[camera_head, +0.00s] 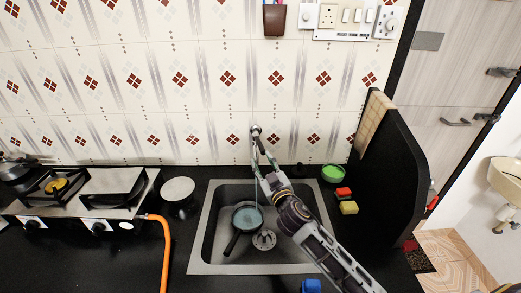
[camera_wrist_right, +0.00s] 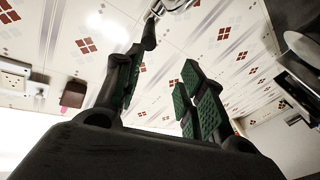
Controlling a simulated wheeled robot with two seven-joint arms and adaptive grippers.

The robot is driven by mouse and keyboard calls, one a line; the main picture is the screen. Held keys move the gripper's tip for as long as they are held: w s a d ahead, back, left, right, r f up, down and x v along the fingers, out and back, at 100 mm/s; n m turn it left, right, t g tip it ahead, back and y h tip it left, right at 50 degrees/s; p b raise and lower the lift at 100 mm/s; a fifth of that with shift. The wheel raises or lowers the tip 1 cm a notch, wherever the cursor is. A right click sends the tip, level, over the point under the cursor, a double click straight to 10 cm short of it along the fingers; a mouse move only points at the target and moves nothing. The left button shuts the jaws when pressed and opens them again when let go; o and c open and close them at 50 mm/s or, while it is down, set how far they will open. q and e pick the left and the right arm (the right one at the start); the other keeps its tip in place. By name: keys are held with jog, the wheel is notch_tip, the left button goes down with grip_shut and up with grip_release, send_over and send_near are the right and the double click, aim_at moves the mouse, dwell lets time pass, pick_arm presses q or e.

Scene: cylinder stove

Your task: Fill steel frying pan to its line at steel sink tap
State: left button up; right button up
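The steel frying pan (camera_head: 236,239) sits in the left part of the steel sink (camera_head: 209,256), its dark handle pointing to the lower left. Bluish water shows inside it; I cannot make out the line. The tap (camera_head: 256,131) is on the tiled wall above the sink, and a thin pale stream appears to fall from it into the pan. My right gripper (camera_head: 262,160) reaches up close below the tap. In the right wrist view its green-padded fingers (camera_wrist_right: 160,85) stand apart with nothing between them, and metal of the tap (camera_wrist_right: 172,6) shows beyond. My left gripper is not in view.
A gas stove (camera_head: 88,200) with an orange hose (camera_head: 165,250) stands left of the sink. A round metal lid or pot (camera_head: 178,190) is between them. A green bowl (camera_head: 333,173) and red and yellow sponges (camera_head: 349,208) lie right of the sink, beside a black partition (camera_head: 393,160).

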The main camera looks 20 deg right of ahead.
aim_at(260, 145)
jog(key=shift+s+d+f+m+g+h, duration=0.2)
jog(key=shift+s+d+m+h, duration=0.1)
jog(key=shift+d+m+h, duration=0.4)
jog(key=shift+s+d+f+m+g+h, duration=0.1)
jog(key=shift+s+d+m+g+h, duration=0.15)
jog(key=shift+m+h, duration=0.45)
jog(key=shift+w+y, duration=0.2)
jog(key=shift+y, duration=0.2)
jog(key=shift+w+d+p, duration=0.15)
jog(key=shift+w+p, duration=0.5)
jog(key=shift+w, duration=2.7)
jog(key=shift+w+d+p, duration=0.1)
jog(key=shift+w+p, duration=0.55)
jog(key=shift+w, duration=2.7)
